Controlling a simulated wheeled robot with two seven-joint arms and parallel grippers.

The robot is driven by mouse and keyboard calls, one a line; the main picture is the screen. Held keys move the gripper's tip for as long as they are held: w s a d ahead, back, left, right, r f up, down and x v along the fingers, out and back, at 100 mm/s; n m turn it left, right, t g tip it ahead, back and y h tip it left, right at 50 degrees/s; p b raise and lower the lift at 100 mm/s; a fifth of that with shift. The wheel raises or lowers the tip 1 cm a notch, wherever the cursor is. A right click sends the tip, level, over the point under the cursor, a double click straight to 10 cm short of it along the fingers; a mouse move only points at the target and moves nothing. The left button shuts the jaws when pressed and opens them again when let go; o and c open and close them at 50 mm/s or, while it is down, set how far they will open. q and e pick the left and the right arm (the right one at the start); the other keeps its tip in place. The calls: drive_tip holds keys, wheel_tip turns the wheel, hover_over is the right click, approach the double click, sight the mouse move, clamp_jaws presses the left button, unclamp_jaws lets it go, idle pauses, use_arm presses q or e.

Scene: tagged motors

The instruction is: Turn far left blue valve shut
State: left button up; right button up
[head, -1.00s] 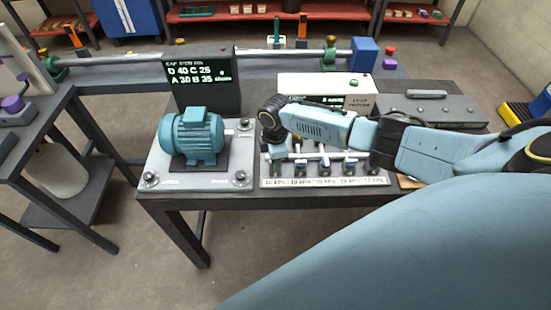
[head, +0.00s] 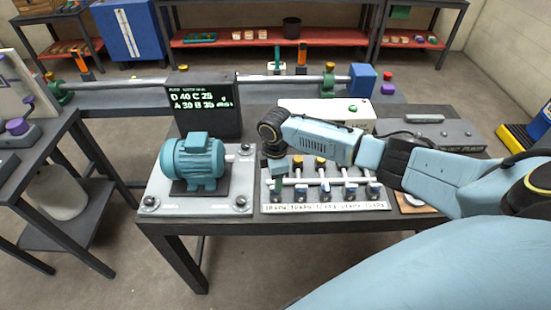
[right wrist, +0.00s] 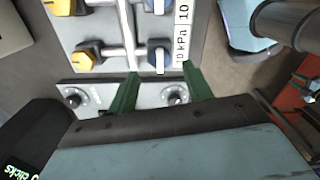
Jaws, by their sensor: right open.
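The valve panel (head: 335,203) has a row of blue valves along its front and yellow valves behind them. My right gripper (right wrist: 163,73) has two green fingers, open and empty. Their tips are on either side of the near end of that valve; I cannot tell whether they touch it. In the head view my right gripper (head: 277,178) points down at the panel's left end and partly hides it. My left gripper is not in view.
A teal motor (head: 194,162) stands on a grey plate (head: 160,202) with knobs, just left of the panel. Behind are a dark display (head: 205,110) and a white box (head: 320,110). A grey case (head: 440,130) lies at the right.

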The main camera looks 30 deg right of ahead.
wheel_tip(320, 180, up, 9)
idle(0.3)
idle(0.4)
